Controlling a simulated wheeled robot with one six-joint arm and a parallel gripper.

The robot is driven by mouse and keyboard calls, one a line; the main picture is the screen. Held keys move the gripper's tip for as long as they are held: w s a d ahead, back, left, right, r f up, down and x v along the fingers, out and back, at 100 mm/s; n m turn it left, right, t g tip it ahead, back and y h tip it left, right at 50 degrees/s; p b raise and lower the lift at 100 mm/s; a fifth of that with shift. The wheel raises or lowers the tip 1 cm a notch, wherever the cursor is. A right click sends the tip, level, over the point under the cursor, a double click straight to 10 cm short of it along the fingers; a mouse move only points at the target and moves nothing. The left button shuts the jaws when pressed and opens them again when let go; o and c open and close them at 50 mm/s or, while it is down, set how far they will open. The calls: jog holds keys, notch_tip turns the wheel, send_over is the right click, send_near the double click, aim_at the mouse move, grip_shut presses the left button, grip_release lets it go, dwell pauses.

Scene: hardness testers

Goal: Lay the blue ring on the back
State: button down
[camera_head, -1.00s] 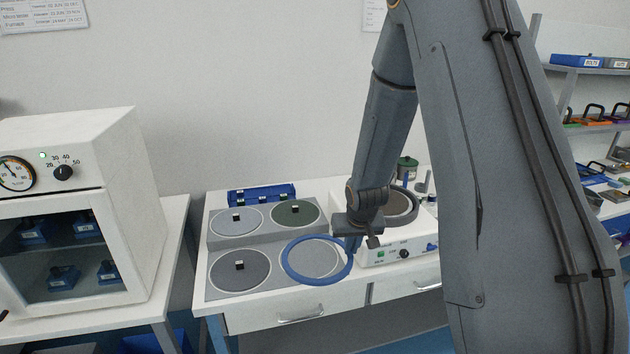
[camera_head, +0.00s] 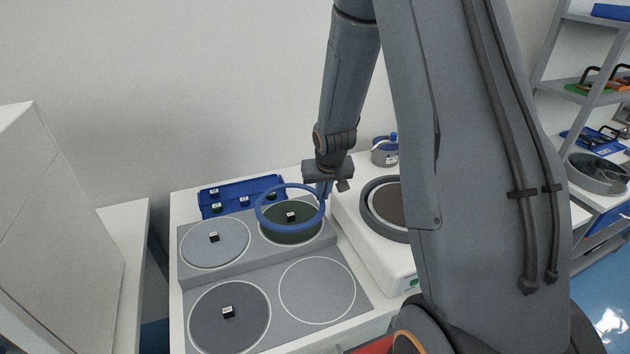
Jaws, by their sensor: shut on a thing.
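The blue ring (camera_head: 262,222) is held flat or nearly so by its right side in my gripper (camera_head: 325,189). It appears above the back right disc (camera_head: 301,236), which is dark green with a small black block (camera_head: 291,216) on it; the block shows through the ring. I cannot tell exactly how high the ring is above the disc. The raised back step also bears a light grey disc (camera_head: 200,247) at left. On the front level are a dark grey disc (camera_head: 215,330) at left and an empty outlined circle (camera_head: 318,292) at right.
A blue rack (camera_head: 240,190) with small blocks stands behind the discs. A white machine with a round platen (camera_head: 395,205) is close on the right, with a lidded pot (camera_head: 384,150) behind it. A white cabinet (camera_head: 60,220) stands at left. Shelves are at far right.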

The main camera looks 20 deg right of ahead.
aim_at(323, 204)
jog(key=shift+w+f, duration=0.1)
jog(key=shift+w, duration=0.1)
notch_tip(323, 204, down, 4)
jog(key=b, duration=0.5)
jog(key=shift+f, duration=0.2)
jog(key=shift+s+f+b, duration=0.15)
jog(key=shift+f+b, duration=0.4)
jog(key=shift+b, duration=0.35)
dwell(0.4)
jog(key=c, duration=1.8)
grip_release()
